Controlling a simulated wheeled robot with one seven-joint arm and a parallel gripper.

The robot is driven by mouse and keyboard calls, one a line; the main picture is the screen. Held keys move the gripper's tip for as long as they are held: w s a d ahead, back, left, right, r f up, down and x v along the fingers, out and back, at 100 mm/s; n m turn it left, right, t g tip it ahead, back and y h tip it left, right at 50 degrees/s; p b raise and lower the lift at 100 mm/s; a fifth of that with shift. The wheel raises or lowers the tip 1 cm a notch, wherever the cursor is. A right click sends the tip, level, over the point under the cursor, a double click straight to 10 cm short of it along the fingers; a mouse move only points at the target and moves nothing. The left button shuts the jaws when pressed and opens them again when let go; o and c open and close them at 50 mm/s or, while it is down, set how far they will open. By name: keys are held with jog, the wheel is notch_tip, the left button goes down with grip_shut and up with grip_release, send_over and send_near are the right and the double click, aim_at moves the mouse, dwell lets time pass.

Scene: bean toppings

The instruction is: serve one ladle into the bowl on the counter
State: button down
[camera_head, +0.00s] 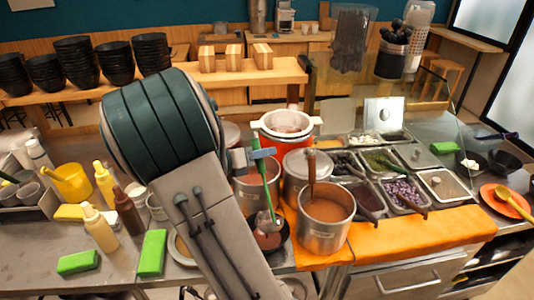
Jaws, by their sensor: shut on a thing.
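A ladle with a green handle (266,180) stands nearly upright in the middle of the view. My gripper (262,153) is mostly hidden behind my own arm; its blue-grey tip shows shut on the upper part of the handle. The ladle's metal cup (265,221) is low, over or in a dark bowl (287,232) on the counter, and I cannot tell whether they touch. Reddish-brown food (268,240) shows at the bowl. A steel pot of brown beans (326,209) stands just right of it, with a brown-handled ladle (312,170) in it.
Another steel pot (247,190) is close behind the ladle. Topping trays (400,192) lie to the right behind an orange cloth (420,235). Sauce bottles (98,228) and green sponges (152,253) stand or lie at left. Black bowl stacks (75,60) are at the back.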

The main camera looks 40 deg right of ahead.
jog(key=w+d+f+n+g+p, duration=0.1)
jog(key=w+f+n+p, duration=0.3)
jog(key=w, duration=0.4)
jog(key=shift+w+d+f+n+y+p, duration=0.4)
jog(key=shift+d+f, duration=0.4)
jog(key=shift+f, duration=0.45)
dwell(0.5)
